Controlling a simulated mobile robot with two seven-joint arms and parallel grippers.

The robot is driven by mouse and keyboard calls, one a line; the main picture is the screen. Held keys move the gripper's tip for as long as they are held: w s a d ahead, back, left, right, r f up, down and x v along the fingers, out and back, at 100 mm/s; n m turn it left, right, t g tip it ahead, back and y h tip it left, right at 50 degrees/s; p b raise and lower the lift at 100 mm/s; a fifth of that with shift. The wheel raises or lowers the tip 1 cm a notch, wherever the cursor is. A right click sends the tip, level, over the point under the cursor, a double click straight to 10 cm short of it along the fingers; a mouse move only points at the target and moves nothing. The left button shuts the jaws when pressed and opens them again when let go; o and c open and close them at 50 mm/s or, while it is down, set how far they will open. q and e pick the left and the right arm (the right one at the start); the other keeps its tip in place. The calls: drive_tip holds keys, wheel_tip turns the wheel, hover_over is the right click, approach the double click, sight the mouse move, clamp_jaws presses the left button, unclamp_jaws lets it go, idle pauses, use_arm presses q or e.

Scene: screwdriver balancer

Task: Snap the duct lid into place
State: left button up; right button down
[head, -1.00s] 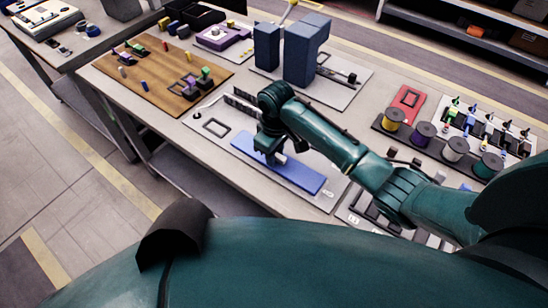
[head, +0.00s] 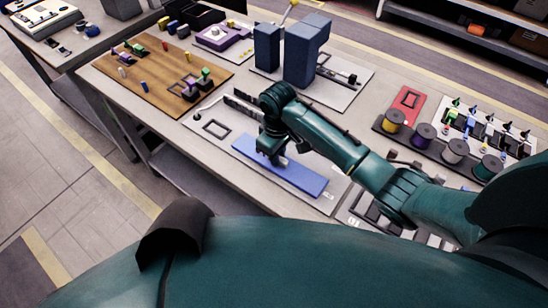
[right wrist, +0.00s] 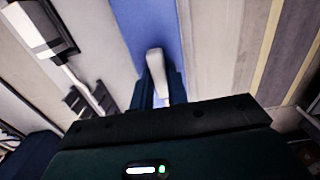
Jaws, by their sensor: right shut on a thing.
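My right gripper (head: 274,160) points down over a long flat blue panel (head: 300,181) on a pale board on the workbench. It is shut on a pale rounded piece, which shows between the dark fingers in the right wrist view (right wrist: 156,66). The blue panel (right wrist: 148,22) runs beneath it. I cannot tell whether the pale piece is joined to the panel, nor which of them is the duct lid. A dark slotted duct strip (head: 241,105) lies behind the panel, partly hidden by my right arm. My left gripper is out of view.
Tall blue blocks (head: 298,55) stand behind my arm. A wooden board with small parts (head: 150,85) is at the left. Several wire spools (head: 425,134) and a red plate (head: 407,100) are at the right.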

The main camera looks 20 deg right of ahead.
drive_tip(key=shift+a+r, duration=0.1)
drive_tip(key=shift+r, duration=2.7)
drive_tip(key=shift+w, duration=0.1)
